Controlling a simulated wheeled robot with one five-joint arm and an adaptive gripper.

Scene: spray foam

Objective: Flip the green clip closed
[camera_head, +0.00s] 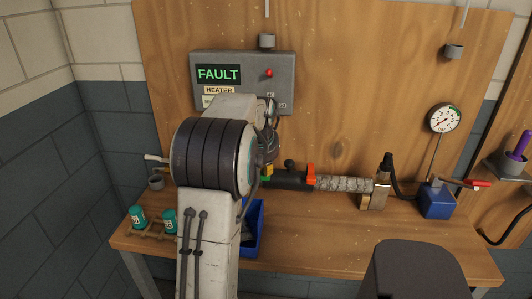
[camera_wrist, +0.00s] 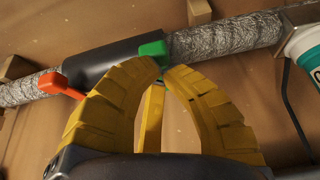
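The green clip (camera_wrist: 153,48) is at the right end of a black sleeve (camera_wrist: 100,62) in the wrist view. It angles across the sleeve's edge, just beyond my fingertips; I cannot tell whether they touch. An orange clip (camera_wrist: 62,87) sticks out at the sleeve's other end; it also shows upright in the head view (camera_head: 311,176). My gripper (camera_wrist: 163,68) has two curved yellow fingers with tips drawn nearly together, and nothing is visibly held. In the head view my arm largely hides the gripper and green clip.
A blue bin (camera_head: 254,228) and green-and-white canisters (camera_head: 138,217) are near my arm. A panel (camera_head: 243,80) reading FAULT hangs behind. The bench front right of centre is clear.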

